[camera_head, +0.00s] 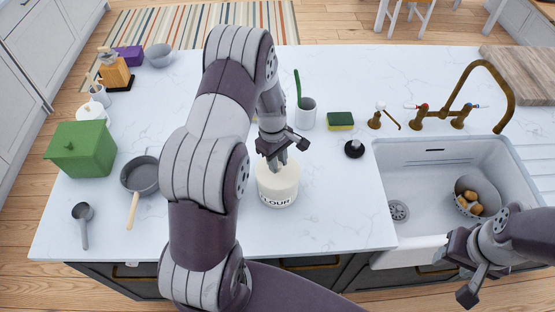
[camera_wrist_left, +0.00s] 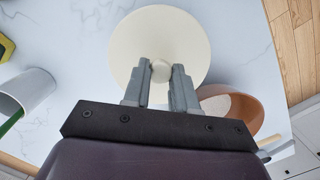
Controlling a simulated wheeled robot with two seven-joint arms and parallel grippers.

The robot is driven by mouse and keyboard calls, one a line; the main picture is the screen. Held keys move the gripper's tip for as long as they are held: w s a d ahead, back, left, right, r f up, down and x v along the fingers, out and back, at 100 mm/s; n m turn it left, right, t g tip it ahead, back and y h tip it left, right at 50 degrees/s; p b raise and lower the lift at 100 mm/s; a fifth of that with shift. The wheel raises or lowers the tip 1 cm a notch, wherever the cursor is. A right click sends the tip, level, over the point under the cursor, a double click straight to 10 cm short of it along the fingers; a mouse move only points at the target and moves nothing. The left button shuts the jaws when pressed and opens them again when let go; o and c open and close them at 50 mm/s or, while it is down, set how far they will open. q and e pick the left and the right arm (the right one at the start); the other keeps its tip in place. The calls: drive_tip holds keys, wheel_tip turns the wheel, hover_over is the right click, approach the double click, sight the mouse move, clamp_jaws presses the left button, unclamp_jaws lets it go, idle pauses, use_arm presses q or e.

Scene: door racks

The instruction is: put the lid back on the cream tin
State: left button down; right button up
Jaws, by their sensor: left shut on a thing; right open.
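The cream tin (camera_head: 277,197), lettered FLOUR, stands upright on the white counter, front of centre. My left gripper (camera_head: 278,163) points down over it and is shut on the lid's knob. The round cream lid (camera_wrist_left: 160,35) shows in the left wrist view, with its knob between the fingers (camera_wrist_left: 160,72). In the head view the lid is at the tin's top with no clear gap; I cannot tell whether it is seated. The tin's opening is hidden. My right gripper (camera_head: 464,268) is open and empty at the front right, by the sink.
A tan, open round container (camera_wrist_left: 238,110) stands near the lid in the wrist view; my arm hides it in the head view. A grey cup (camera_head: 306,115) with a green-handled tool and a sponge (camera_head: 340,121) stand behind. The sink (camera_head: 415,165) is right, a pan (camera_head: 140,175) left.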

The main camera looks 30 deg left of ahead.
idle(0.4)
use_arm(q)
drive_tip(key=shift+c, duration=1.7)
unclamp_jaws()
wheel_tip(320, 180, up, 7)
drive_tip(key=p, duration=0.6)
clamp_jaws()
